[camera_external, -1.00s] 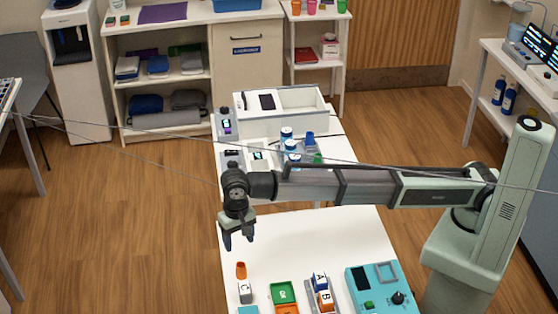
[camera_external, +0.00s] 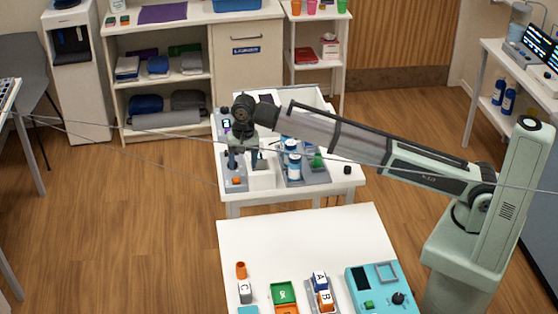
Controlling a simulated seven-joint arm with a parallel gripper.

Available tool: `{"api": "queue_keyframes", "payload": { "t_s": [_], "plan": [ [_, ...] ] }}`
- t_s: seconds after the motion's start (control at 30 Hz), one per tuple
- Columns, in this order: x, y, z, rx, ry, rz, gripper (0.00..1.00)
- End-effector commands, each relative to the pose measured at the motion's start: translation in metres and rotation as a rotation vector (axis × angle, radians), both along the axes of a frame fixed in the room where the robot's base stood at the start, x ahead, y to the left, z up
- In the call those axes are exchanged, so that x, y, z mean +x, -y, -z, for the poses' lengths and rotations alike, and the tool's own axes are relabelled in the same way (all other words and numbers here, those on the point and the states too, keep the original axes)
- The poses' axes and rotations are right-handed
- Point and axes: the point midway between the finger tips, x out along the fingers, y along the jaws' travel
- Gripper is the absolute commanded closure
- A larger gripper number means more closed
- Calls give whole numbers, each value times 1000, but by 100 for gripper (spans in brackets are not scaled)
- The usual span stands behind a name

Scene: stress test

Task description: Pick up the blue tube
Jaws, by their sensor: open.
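My gripper (camera_external: 243,160) is open, fingers pointing down, over the left part of the far white table. No thing shows between its fingers. White bottles with blue caps or bands (camera_external: 293,165) stand on a grey tray to the right of the gripper. A blue piece among them is partly covered by my arm, and I cannot tell whether it is the blue tube. A blue-topped block marked A (camera_external: 320,281) stands on the near table beside an orange-topped block marked B (camera_external: 325,299).
A grey device with an orange part (camera_external: 236,182) and a white box (camera_external: 262,177) stand just below the gripper. A green item (camera_external: 317,160) is on the tray. The near table (camera_external: 300,240) is bare at its back; a teal device (camera_external: 376,288) stands at its right.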

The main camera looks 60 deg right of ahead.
Motion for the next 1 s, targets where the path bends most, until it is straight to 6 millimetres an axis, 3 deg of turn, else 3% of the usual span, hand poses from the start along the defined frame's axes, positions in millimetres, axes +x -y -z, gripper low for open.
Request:
{"api": "queue_keyframes", "payload": {
  "t_s": [0.03,0.23,0.5,0.73,0.87,0.9,1.0],
  "plan": [
    [8,26,-5,3,8,34,36],
    [28,116,-23,12,33,154,36],
    [30,233,-46,19,63,308,36],
    [15,299,-59,21,75,423,36],
    [-5,330,-66,22,74,507,36],
    [-20,336,-68,24,70,549,36],
    [-40,332,-64,21,39,642,36]
  ]
}}
